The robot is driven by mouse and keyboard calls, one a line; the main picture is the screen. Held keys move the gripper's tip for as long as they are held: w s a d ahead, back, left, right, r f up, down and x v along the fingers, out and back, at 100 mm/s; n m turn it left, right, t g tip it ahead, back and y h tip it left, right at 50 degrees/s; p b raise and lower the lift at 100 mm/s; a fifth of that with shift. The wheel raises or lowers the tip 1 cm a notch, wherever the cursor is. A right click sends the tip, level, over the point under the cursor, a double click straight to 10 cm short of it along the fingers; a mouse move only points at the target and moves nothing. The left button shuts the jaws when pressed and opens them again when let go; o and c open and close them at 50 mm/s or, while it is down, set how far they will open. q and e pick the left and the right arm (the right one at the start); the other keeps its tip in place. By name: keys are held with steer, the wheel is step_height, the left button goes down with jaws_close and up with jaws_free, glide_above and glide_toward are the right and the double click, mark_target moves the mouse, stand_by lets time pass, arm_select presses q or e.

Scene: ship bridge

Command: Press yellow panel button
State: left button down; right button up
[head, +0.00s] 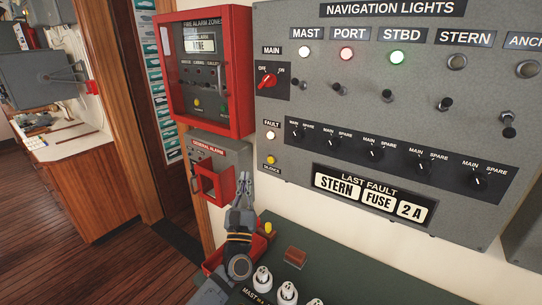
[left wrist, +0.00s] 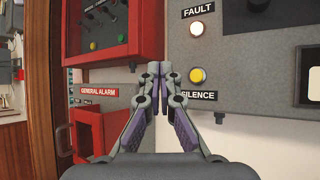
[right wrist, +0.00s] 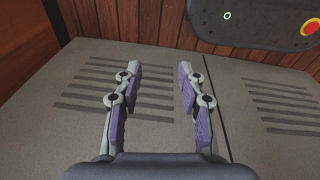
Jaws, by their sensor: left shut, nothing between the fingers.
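A yellow button (head: 270,160) labelled SILENCE sits at the lower left of the grey navigation lights panel (head: 340,110), below the lit FAULT lamp (head: 270,135). In the left wrist view the yellow button (left wrist: 196,75) is just right of my fingertips, unobscured. My left gripper (head: 244,176) is shut and empty, pointing up in front of the wall, left of and a little below the button in the head view. Contact does not show. My right gripper (right wrist: 157,72) is open and empty above a grey surface, out of the head view.
A red FIRE ALARM ZONES box (head: 205,70) with another yellow button (head: 197,103) hangs to the left. Below it is a GENERAL ALARM box (head: 215,170) with a red frame. A dark green surface (head: 330,265) with several fuses and a red tray lies below.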

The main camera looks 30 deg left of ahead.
mark_target(270, 160)
steer(key=s+d, duration=0.3)
steer(key=s, duration=0.4)
arm_select(q)
steer(key=w+d+b, duration=0.1)
steer(key=w+b, duration=0.2)
steer(key=w, duration=0.4)
steer(key=shift+w+d+r+b, duration=0.2)
steer(key=shift+w+r+b, duration=0.1)
steer(key=shift+w+b, duration=0.1)
arm_select(e)
steer(key=w+f, duration=0.1)
steer(key=f, duration=0.1)
steer(key=w+a+f, duration=0.1)
steer(key=f, duration=0.1)
steer(key=shift+w+a, duration=0.1)
steer(key=shift+w, duration=0.25)
steer(key=shift+w, duration=0.1)
arm_select(q)
steer(key=shift+s, duration=0.1)
arm_select(e)
steer(key=shift+a, duration=0.25)
steer(key=shift+f, duration=0.1)
